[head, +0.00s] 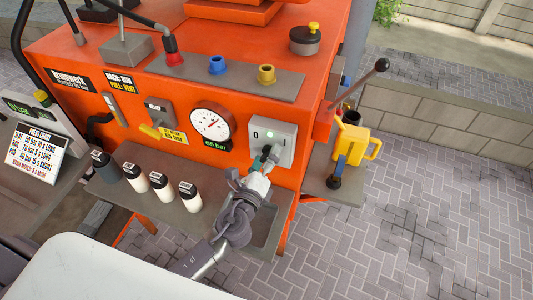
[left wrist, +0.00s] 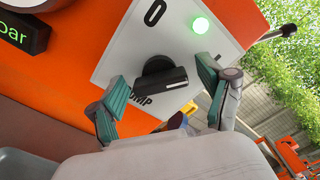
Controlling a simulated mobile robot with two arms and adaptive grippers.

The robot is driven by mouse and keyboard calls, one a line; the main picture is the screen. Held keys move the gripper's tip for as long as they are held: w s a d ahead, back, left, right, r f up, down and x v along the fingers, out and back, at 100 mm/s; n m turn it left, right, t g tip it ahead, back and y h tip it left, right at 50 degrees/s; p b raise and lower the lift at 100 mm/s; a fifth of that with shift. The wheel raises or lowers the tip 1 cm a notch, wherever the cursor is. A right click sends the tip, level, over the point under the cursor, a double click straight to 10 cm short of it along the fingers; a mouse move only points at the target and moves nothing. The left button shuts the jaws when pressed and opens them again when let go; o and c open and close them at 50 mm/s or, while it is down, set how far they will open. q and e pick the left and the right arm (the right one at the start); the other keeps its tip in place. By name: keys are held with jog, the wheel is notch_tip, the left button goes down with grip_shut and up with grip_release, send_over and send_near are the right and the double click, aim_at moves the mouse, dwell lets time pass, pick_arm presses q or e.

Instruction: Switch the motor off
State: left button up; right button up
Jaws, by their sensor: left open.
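The motor switch is a white plate (head: 280,133) on the front of the orange machine, marked 0, with a small lit green lamp. In the left wrist view its black rotary knob (left wrist: 158,78) sits below the 0 and above a partly covered PUMP label. A pale mark on the knob points right, away from the 0. The lamp (left wrist: 200,25) glows green there. My left gripper (head: 263,163) is open in front of the plate, its green-padded fingers left and right of the knob. I cannot tell whether they touch it. My right gripper is not in view.
A pressure gauge (head: 210,122) with a green digital readout is left of the switch. Several small bottles stand on the ledge (head: 200,222) below. A lever with a black ball (head: 381,65) and a yellow jug (head: 351,145) are on the right. Paving lies beyond.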

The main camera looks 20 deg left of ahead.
pick_arm(q)
jog(key=shift+c, duration=0.3)
jog(key=c, duration=1.1)
jog(key=shift+n+b, duration=0.3)
jog(key=n+b, duration=0.1)
jog(key=n, duration=0.1)
jog(key=shift+f+n+b, duration=0.2)
jog(key=shift+n+b, duration=0.1)
jog(key=shift+b, duration=0.1)
jog(key=n+b, duration=0.1)
jog(key=n, duration=0.2)
jog(key=shift+n+b, duration=0.3)
jog(key=n, duration=0.3)
jog(key=shift+r+b, duration=0.1)
jog(key=shift+b, duration=0.3)
jog(key=shift+n, duration=2.2)
